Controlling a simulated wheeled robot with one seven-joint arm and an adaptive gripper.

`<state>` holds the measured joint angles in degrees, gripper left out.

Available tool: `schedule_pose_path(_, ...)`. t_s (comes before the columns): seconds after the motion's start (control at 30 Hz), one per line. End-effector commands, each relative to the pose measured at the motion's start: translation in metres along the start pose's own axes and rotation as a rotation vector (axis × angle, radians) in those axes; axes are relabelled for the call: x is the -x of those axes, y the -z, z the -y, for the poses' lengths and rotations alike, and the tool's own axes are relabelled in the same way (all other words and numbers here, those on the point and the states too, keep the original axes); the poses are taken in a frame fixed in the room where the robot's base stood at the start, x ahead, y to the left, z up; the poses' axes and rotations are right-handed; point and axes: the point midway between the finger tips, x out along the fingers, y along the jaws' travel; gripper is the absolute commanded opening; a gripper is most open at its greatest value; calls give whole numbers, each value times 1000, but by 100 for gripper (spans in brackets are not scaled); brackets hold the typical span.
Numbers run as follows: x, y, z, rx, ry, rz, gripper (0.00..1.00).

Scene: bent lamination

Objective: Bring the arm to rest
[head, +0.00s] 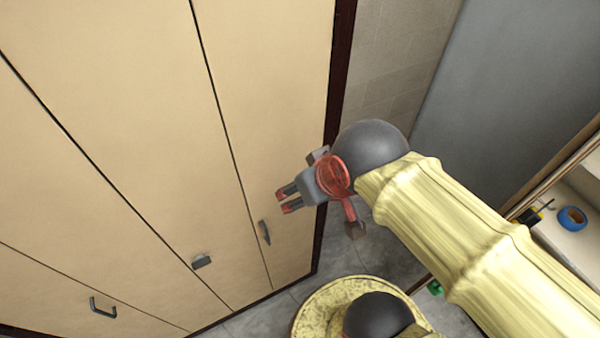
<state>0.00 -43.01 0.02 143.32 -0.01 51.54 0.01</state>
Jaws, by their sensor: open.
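My gripper (283,199) is at the end of my yellow arm, in the middle of the head view. Its two short fingers have red tips and stand apart, with nothing between them. They point left, in front of the beige cabinet doors (110,110). How far they are from the doors I cannot tell. The arm reaches in from the lower right, with a dark grey joint next to the gripper.
The cabinet has dark handles, one (265,232) just below my gripper and another (103,307) at lower left. A grey panel (500,80) stands at upper right. A shelf at right holds a blue tape roll (572,219) and a yellow-black tool (535,213). Grey tiled floor (255,322) shows below.

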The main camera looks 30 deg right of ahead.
Motion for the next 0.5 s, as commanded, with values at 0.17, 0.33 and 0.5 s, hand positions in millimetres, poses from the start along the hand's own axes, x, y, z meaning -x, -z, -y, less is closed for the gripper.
schedule_pose_path(0.17,-12,-6,0,0,0,0,62)
schedule_pose_path(0.33,-42,-22,0,0,0,0,62)
schedule_pose_path(0.5,-83,-44,0,0,0,0,62)
